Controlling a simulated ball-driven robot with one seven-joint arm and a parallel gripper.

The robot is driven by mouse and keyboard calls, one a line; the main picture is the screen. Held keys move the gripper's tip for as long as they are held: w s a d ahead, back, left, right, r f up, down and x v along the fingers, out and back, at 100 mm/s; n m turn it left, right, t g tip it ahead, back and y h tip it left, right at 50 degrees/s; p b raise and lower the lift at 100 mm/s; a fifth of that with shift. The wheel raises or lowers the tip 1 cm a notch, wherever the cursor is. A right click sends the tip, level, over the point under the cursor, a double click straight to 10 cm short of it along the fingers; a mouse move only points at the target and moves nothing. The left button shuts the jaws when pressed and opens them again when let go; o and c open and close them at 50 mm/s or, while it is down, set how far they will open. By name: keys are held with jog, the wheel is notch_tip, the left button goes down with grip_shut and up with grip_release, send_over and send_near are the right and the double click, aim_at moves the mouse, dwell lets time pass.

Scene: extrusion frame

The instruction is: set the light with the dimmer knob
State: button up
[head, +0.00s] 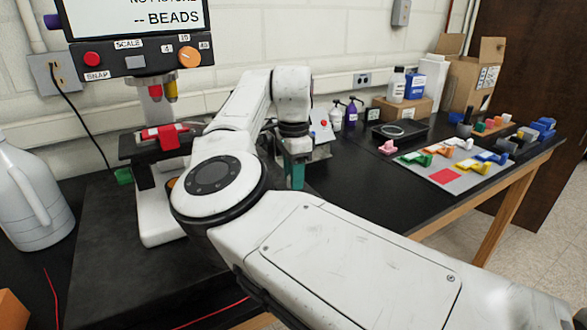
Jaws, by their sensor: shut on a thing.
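A white microscope (160,221) with a dark stage stands on a black mat at the left, partly behind my arm. A red piece (168,136) lies on its stage. My gripper (295,176) points down right of the microscope, beside a small pale box (320,131) with a red button. Its teal lower end shows just above my forearm. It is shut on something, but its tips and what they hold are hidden. I cannot make out the dimmer knob for certain. The panel (130,60) above the microscope carries an orange knob (189,57) and a red button (92,59).
A white jug (32,192) stands at the left edge. Bottles (396,86), a black tray (399,130), a cardboard box (471,75) and a grey board (447,178) with coloured pieces fill the right bench. My arm crosses the foreground and hides much of the bench.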

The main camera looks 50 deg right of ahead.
jog(key=m+p, duration=0.4)
jog(key=shift+r, duration=0.2)
jog(key=shift+f+m+p, duration=0.15)
jog(key=shift+m+p, duration=0.95)
jog(key=shift+m, duration=1.6)
jog(key=o, duration=1)
notch_tip(320, 180, up, 11)
jog(key=shift+f+b, duration=0.15)
jog(key=shift+b, duration=0.5)
